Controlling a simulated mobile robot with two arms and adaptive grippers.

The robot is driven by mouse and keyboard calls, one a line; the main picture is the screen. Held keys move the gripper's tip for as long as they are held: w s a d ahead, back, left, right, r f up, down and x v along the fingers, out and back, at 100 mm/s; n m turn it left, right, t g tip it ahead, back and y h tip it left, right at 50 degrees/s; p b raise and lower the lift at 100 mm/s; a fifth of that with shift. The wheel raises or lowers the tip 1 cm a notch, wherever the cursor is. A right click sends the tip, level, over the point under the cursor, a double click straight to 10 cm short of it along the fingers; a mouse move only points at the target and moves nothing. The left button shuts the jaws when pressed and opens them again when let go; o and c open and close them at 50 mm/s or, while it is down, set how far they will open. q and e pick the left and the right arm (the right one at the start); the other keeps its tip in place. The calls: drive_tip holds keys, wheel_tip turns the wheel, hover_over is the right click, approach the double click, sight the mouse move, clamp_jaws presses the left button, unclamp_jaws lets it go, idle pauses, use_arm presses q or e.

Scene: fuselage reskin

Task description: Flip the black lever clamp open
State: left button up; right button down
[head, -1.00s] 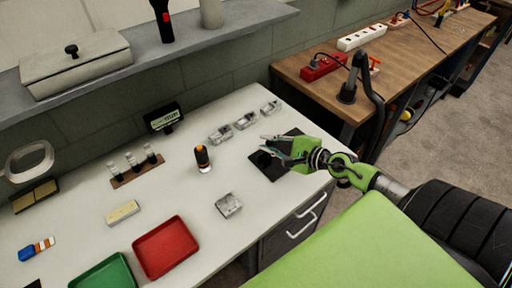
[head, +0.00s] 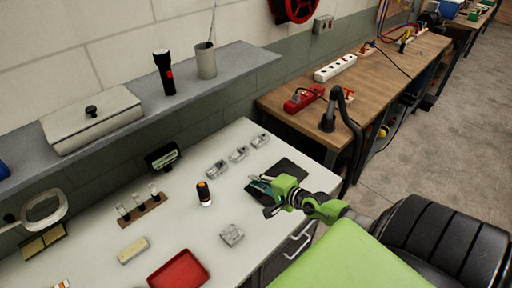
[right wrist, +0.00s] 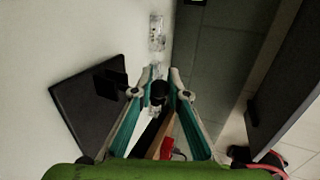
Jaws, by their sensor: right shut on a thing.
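The black mat (head: 291,166) lies at the right end of the white worktop. My right gripper (head: 261,187) is low over the mat's left part. In the right wrist view, its two teal-sided fingers (right wrist: 160,76) close on a small dark rounded part, which seems to be the black lever clamp (right wrist: 158,91). The rest of the clamp is hidden by the fingers or too dark to make out. A blocky black piece (right wrist: 111,82) stands just left of the fingers over the mat. My left gripper is not in view.
Several clear small boxes (head: 239,154) stand along the back of the worktop. A black and orange cylinder (head: 204,193) and another clear box (head: 232,235) stand left of the gripper. A red tray (head: 179,272) is at front. A wooden bench (head: 372,82) stands beyond.

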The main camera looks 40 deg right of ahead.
drive_tip(key=c, duration=2)
unclamp_jaws()
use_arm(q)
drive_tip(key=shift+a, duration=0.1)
use_arm(e)
drive_tip(key=shift+v, duration=5.95)
